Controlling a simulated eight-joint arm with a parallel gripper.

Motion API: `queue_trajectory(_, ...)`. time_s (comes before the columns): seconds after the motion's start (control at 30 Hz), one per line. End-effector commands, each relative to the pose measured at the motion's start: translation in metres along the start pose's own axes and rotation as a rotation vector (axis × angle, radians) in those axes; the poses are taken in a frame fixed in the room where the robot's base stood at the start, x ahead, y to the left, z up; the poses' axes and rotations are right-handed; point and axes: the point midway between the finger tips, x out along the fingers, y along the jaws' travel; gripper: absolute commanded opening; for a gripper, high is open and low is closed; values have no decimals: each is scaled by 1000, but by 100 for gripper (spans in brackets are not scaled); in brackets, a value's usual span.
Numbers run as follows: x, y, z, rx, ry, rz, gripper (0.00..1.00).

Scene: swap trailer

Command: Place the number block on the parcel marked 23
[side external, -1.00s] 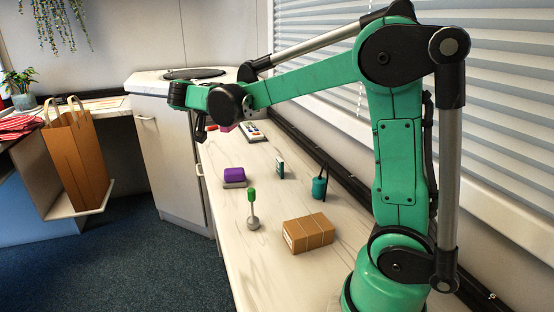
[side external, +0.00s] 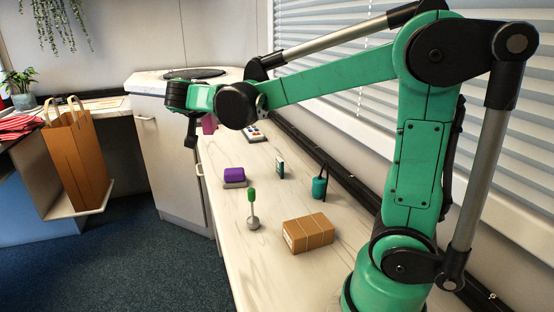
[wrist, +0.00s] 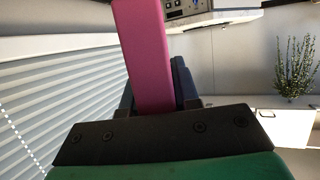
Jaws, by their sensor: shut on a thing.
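My gripper (side external: 198,134) is shut on a pink block (side external: 209,124) at the far end of the counter. In the wrist view the pink block (wrist: 146,50) stands out lengthwise from between the dark fingers (wrist: 160,100). I see no number on its visible face. A brown parcel (side external: 308,234) lies on the near part of the counter, close to my base and well away from my gripper. It has a pale label on its left end, too small to read.
A device with buttons (side external: 253,134) lies at the back. Blinds line the right wall.

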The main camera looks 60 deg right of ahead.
Motion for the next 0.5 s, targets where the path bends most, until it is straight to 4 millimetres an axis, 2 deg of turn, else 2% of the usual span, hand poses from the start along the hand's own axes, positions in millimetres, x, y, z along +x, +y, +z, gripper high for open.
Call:
queue_trajectory(0.03, 18, 16, -2, 48, 1, 134, 0)
queue_trajectory(0.1, 37, 39, -4, 115, 1, 316, 0)
queue_trajectory(0.2, 55, 70, -3, 201, 2, 552, 0)
queue_trajectory(0.33, 67, 100, 0, 288, 2, 790, 0)
queue_trajectory(0.5, 71, 120, 5, 348, 0, 955, 0)
